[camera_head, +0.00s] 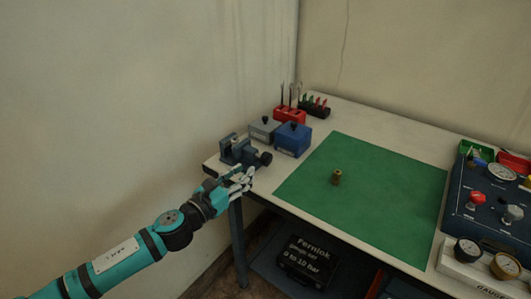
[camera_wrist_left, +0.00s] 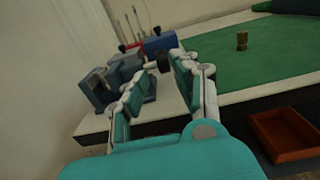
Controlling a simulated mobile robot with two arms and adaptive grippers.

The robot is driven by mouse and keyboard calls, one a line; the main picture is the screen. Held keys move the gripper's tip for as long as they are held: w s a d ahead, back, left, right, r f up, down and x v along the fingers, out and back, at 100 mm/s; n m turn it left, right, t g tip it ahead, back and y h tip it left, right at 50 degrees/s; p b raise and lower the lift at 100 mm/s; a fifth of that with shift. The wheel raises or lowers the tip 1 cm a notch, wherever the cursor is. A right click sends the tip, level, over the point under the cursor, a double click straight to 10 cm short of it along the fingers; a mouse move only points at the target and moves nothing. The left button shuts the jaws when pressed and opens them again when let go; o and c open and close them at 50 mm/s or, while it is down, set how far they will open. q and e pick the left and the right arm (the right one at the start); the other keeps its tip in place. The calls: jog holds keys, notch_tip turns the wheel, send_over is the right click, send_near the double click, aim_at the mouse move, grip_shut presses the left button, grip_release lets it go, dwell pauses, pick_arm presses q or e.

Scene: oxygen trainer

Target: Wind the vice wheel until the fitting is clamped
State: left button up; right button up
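The blue-grey vice (camera_head: 238,149) sits at the table's left corner, and it also shows in the wrist view (camera_wrist_left: 104,90). Its dark round wheel (camera_head: 265,158) is on its right side; in the wrist view the wheel (camera_wrist_left: 163,62) appears just beyond and between my fingertips. A brass fitting (camera_head: 336,178) stands upright on the green mat, apart from the vice, and shows in the wrist view (camera_wrist_left: 242,40). My left gripper (camera_head: 243,176) is open and empty, in front of the vice near the table edge; its fingers (camera_wrist_left: 160,78) are spread. My right gripper is not in view.
The green mat (camera_head: 390,205) is mostly clear. A blue box (camera_head: 293,141) and a grey box (camera_head: 263,131) stand behind the vice. A gauge panel (camera_head: 480,215) stands at the right. A black case (camera_head: 308,262) lies below the tabletop; a wall rises at left.

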aim_at(265, 154)
pick_arm(q)
jog(key=x, duration=1.1)
jog(key=shift+c, duration=0.3)
grip_shut()
